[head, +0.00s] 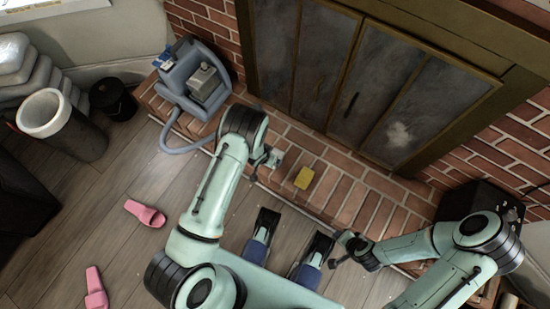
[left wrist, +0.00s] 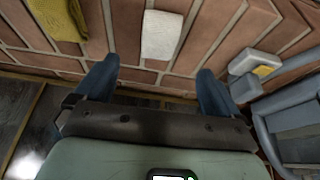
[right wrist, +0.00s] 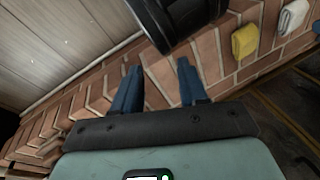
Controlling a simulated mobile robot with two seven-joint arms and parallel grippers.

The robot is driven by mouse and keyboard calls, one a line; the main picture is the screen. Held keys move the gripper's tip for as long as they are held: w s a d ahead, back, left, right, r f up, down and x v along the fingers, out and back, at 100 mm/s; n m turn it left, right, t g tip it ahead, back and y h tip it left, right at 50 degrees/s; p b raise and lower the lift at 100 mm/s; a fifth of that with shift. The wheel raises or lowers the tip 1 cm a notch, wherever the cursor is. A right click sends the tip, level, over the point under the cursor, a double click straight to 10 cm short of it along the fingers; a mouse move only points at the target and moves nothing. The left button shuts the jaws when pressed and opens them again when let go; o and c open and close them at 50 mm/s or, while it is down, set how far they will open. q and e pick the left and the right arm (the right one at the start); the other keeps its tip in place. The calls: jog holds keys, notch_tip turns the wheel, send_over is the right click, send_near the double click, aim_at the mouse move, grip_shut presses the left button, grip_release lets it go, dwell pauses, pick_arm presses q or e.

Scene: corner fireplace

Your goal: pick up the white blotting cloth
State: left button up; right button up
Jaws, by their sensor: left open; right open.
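The white blotting cloth (left wrist: 162,35) lies on the brick hearth in the left wrist view, above and between my open fingers. It shows as a small pale patch (head: 276,158) in the head view beside my left gripper (head: 263,164). In the right wrist view the white cloth (right wrist: 293,17) is at the top right, beyond the yellow cloth. My left gripper (left wrist: 156,85) is open and empty over the bricks, pointing towards the cloth. My right gripper (head: 341,250) is open and empty near the hearth's front edge; its fingers (right wrist: 158,82) show nothing between them.
A yellow cloth (head: 304,178) lies on the hearth near the white one. A grey cleaning machine (head: 194,82) with a hose stands on the hearth's left part. Fireplace doors (head: 350,75) rise behind. A dark box (head: 478,205) is at right. Pink slippers (head: 145,213) lie on the floor.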

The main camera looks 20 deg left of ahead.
pick_arm(q)
jog(key=b+x, duration=0.1)
jog(key=x, duration=0.3)
jog(key=shift+s+f, duration=0.1)
jog(key=shift+f, duration=0.05)
jog(key=shift+d+f, duration=0.1)
jog(key=shift+f, duration=0.3)
jog(key=b+x, duration=0.2)
jog(key=x, duration=0.2)
jog(key=shift+s+f, duration=0.1)
jog(key=shift+f, duration=0.1)
jog(key=c, duration=1.1)
pick_arm(e)
jog(key=shift+g+h, duration=0.3)
jog(key=f, duration=0.1)
jog(key=d+f, duration=0.1)
jog(key=f, duration=0.1)
jog(key=d+f, duration=0.1)
jog(key=f, duration=0.1)
jog(key=shift+s+f, duration=0.2)
jog(key=shift+s, duration=0.2)
